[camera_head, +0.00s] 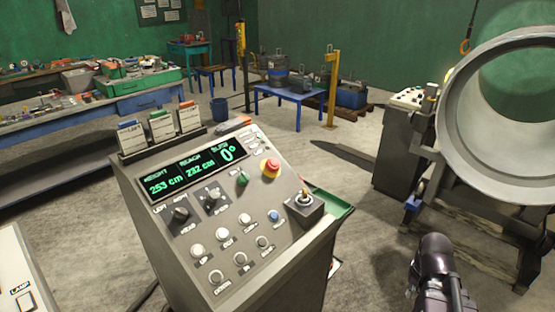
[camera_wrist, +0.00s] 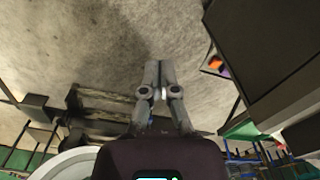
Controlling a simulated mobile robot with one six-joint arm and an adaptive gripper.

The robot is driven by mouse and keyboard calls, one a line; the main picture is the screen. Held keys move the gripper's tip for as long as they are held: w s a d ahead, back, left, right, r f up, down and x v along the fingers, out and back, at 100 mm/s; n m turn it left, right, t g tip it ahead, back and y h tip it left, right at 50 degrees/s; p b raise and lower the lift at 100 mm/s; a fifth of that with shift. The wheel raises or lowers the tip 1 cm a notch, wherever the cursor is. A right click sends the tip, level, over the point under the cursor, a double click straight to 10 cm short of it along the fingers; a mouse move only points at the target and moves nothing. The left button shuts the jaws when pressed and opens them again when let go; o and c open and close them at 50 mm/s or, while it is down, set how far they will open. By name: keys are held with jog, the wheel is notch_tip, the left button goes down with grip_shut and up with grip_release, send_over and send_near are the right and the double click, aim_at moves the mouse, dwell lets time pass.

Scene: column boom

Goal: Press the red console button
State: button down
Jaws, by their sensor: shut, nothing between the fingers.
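In the head view a dark part of my arm stands at the lower right, well apart from the button; my fingers cannot be made out there. The button cannot be made out in the wrist view.
A green knob (camera_head: 242,178) is left of the button. A large grey ring (camera_head: 450,120) on a stand is at the right.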

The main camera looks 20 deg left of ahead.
aim_at(274, 163)
jog(key=w+a+r+m+t+y+p, duration=0.1)
jog(key=w+a+r+p, duration=0.6)
jog(key=w+a, duration=0.25)
jog(key=w+a+r+m+y+p, duration=0.1)
jog(key=w+a+r+p, duration=0.4)
jog(key=a, duration=0.6)
jog(key=w+a+r+m+y+p, duration=0.1)
jog(key=w+a+r+p, duration=0.4)
jog(key=a, duration=0.7)
jog(key=w+a+r+m+t+y+p, duration=0.1)
jog(key=w+a+r+p, duration=0.4)
jog(key=a, duration=0.7)
notch_tip(274, 163, up, 4)
jog(key=shift+w+f+y+p, duration=0.1)
jog(key=shift+w+y+p, duration=0.2)
jog(key=shift+w+y, duration=0.6)
jog(key=shift+w+a+f, duration=0.1)
jog(key=shift+a+f, duration=0.05)
jog(key=b+x, duration=1.2)
jog(key=x, duration=0.1)
jog(key=shift+w+f, duration=0.1)
jog(key=shift+f, duration=0.2)
